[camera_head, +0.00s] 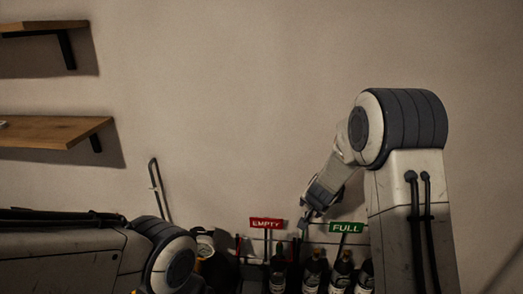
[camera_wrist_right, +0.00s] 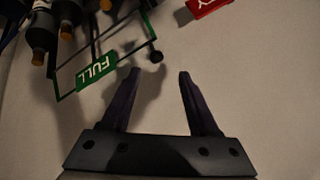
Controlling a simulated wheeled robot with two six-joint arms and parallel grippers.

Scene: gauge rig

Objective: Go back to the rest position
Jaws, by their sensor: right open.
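My right gripper (camera_head: 305,222) is raised in front of the wall, between the red EMPTY sign (camera_head: 266,223) and the green FULL sign (camera_head: 346,228) in the head view. In the right wrist view its two fingers (camera_wrist_right: 158,73) are spread apart with nothing between them. The FULL sign (camera_wrist_right: 97,70) is left of the fingers there, and part of the red sign (camera_wrist_right: 207,6) is at the top edge. My left arm comes in low at the left of the head view; its gripper is not visible.
Several dark bottles (camera_head: 314,272) stand below the signs, their bases cut off by the frame. A jar-like container (camera_head: 204,245) is beside my left arm. Wooden shelves (camera_head: 50,131) are on the wall at the left. The upper middle is bare wall.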

